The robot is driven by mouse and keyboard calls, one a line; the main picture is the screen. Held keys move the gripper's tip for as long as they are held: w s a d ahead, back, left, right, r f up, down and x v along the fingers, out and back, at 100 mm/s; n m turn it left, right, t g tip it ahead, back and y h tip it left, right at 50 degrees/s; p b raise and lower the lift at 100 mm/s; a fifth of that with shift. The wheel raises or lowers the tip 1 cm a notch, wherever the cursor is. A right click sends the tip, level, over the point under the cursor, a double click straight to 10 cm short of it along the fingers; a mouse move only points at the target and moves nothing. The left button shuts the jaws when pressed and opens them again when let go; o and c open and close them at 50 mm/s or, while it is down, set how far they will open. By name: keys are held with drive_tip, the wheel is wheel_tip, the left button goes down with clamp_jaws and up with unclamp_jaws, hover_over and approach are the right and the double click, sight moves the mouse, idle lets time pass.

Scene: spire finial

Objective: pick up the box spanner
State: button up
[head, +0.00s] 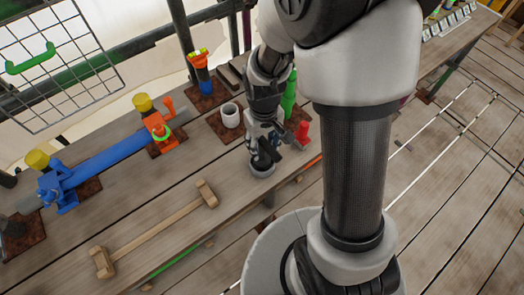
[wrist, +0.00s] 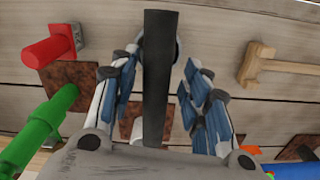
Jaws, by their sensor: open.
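A long dark tube, which I take to be the box spanner (wrist: 160,80), runs up the middle of the wrist view. Its broad end is at the top, in front of a round grey holder (wrist: 177,42). My gripper (wrist: 157,66) is open, with blue-padded fingers on both sides of the tube and gaps visible. The tube's lower end is hidden behind my gripper body. In the head view my gripper (head: 268,140) is low over the bench, just above the grey holder (head: 262,170). The tube is mostly hidden there by the fingers.
A red tool (head: 302,131) and a green bottle-like thing (head: 289,95) stand close to my gripper's right. A white cup (head: 230,115) is to its left. A wooden mallet-like bar (head: 155,230) lies nearer, and an orange clamp (head: 160,130) stands farther left.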

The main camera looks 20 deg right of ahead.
sight(262, 150)
drive_tip(key=f+b, duration=0.1)
drive_tip(key=f, duration=0.1)
drive_tip(key=w+f+b, duration=0.1)
drive_tip(key=f, duration=0.2)
drive_tip(key=shift+f, duration=0.2)
drive_tip(key=shift+c, duration=0.4)
drive_tip(key=shift+r, duration=0.1)
clamp_jaws()
drive_tip(key=shift+w, duration=0.1)
